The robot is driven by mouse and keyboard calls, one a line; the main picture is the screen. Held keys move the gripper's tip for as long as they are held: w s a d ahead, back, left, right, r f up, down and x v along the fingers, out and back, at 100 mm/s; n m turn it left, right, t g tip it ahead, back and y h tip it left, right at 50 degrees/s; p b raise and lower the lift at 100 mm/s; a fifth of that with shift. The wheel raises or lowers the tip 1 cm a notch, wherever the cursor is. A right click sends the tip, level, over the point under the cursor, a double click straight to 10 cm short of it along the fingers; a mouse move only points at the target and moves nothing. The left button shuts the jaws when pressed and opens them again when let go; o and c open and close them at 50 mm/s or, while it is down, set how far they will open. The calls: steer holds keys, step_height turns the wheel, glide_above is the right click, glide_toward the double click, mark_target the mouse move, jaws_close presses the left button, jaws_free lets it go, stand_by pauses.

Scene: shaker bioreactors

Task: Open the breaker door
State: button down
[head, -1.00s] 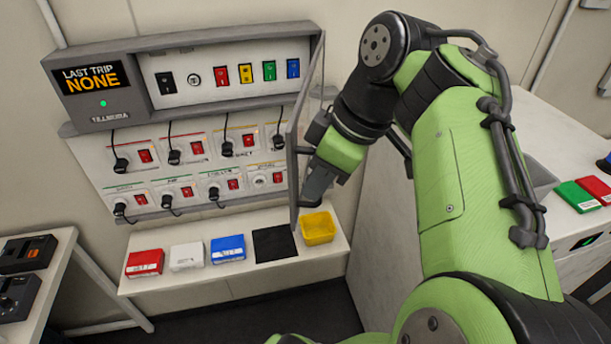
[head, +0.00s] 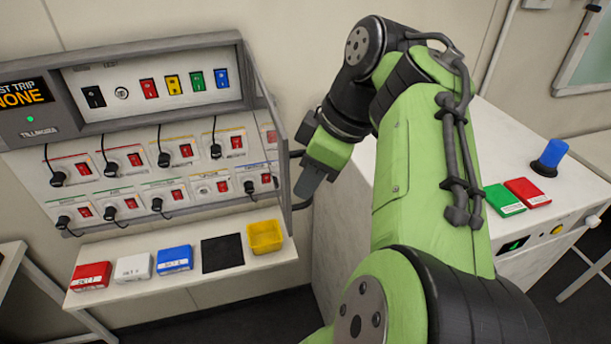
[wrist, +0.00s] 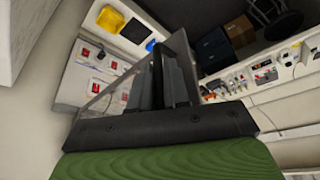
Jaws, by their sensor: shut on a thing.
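The breaker door (head: 284,180) is a clear panel with a grey frame, at the right side of the wall-mounted breaker panel (head: 150,42). It stands swung out from the panel, so the switches and sockets are uncovered. I see it nearly edge-on in the head view. My gripper (head: 306,188) is at the door's outer edge, low down, and is shut on it. In the wrist view the clear door (wrist: 122,88) runs up to my dark fingers (wrist: 168,82). The exact grip point is hidden by the fingers.
A shelf below holds a red box (head: 91,276), a white box (head: 134,267), a blue box (head: 174,259), a black mat (head: 222,252) and a yellow bin (head: 265,236). A white bench (head: 342,235) stands close on the right, behind my arm.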

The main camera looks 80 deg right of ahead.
steer(key=c, duration=1.2)
jaws_free()
steer(key=shift+w, duration=0.1)
steer(key=shift+r, duration=0.15)
steer(key=p+v, duration=0.4)
steer(key=v, duration=0.8)
steer(key=shift+w, duration=0.1)
